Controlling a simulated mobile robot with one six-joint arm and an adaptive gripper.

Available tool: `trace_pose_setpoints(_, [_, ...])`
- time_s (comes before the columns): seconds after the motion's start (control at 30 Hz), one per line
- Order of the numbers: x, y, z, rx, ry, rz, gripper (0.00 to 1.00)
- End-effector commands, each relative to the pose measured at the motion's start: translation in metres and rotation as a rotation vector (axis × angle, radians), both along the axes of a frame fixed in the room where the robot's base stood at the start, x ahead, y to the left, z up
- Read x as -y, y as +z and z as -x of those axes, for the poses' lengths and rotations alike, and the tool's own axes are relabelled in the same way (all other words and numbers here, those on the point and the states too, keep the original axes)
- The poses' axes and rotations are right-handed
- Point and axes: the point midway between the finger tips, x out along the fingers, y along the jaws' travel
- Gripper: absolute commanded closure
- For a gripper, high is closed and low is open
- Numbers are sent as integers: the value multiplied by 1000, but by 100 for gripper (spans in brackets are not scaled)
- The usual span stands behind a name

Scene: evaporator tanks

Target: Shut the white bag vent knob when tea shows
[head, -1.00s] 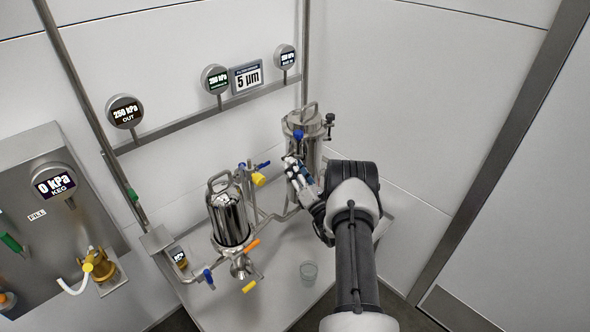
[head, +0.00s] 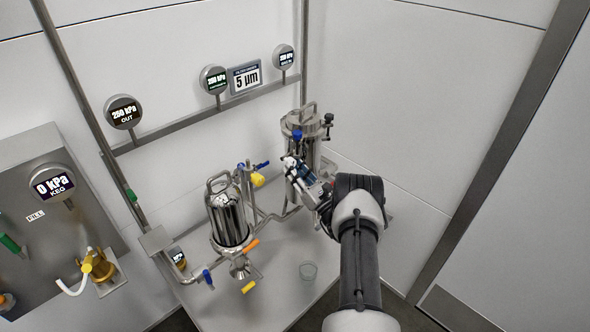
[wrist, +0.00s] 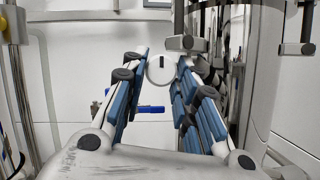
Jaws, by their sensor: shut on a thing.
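The white knob (wrist: 160,70) is a round disc with a short black mark, and it sits between my fingertips in the wrist view. My gripper (wrist: 164,66) has blue-padded fingers closed on its two sides. In the head view my gripper (head: 291,165) reaches the front of the rear steel vessel (head: 302,122), where the fingers hide most of the knob. The vessel also fills the right of the wrist view (wrist: 258,75). I cannot make out any tea at the knob.
A second filter housing (head: 229,220) with yellow, orange and blue handles stands front left on the bench. Wall gauges and a keg panel (head: 40,218) are at left; the keg gauge (head: 53,184) reads 0 kPa.

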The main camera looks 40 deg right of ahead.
Motion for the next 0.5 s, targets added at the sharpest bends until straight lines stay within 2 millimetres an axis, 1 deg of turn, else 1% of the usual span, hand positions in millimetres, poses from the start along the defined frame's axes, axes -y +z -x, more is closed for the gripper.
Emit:
trace_pose_setpoints(0.27, [0,-1,0,-2,0,0,96])
trace_pose_setpoints(0.3, [0,-1,0,-2,0,0,72])
trace_pose_setpoints(0.43, [0,-1,0,-2,0,0,64])
trace_pose_setpoints(0.5, [0,-1,0,-2,0,0,64])
